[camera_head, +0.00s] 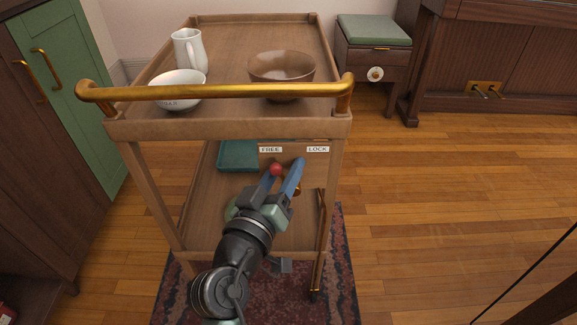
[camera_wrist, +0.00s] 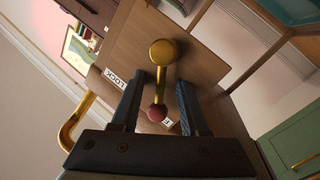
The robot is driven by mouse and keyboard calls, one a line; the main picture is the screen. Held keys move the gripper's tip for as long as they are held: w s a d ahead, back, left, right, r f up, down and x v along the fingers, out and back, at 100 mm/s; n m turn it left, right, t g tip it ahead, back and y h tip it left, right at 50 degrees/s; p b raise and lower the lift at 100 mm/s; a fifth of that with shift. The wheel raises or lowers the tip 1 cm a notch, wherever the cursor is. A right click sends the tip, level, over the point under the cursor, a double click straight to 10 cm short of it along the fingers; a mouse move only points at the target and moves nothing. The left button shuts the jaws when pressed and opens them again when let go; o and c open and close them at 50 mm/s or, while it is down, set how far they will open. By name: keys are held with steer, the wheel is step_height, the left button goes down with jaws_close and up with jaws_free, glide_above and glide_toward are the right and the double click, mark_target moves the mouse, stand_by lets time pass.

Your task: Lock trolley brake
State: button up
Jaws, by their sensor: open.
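The wooden trolley (camera_head: 230,130) stands in front of me with a brass push rail (camera_head: 215,91). On a panel below its top are a FREE label (camera_head: 271,150) and a LOCK label (camera_head: 318,149). The brake lever's red knob (camera_head: 276,169) is just under FREE. In the wrist view the lever is a brass rod with a round brass hub (camera_wrist: 163,52) and the red knob (camera_wrist: 157,113). The LOCK label (camera_wrist: 113,77) lies to one side. My gripper (camera_head: 286,170) is open, its fingers on either side of the lever; I cannot tell whether either touches it.
On the trolley's top stand a white jug (camera_head: 189,52), a white bowl (camera_head: 177,90) and a brown bowl (camera_head: 281,72). A teal tray (camera_head: 238,154) is on the lower shelf. A green cabinet (camera_head: 75,80) is at left.

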steer(key=shift+w+d, duration=0.25)
steer(key=shift+w, duration=0.3)
jaws_close()
stand_by(1.1)
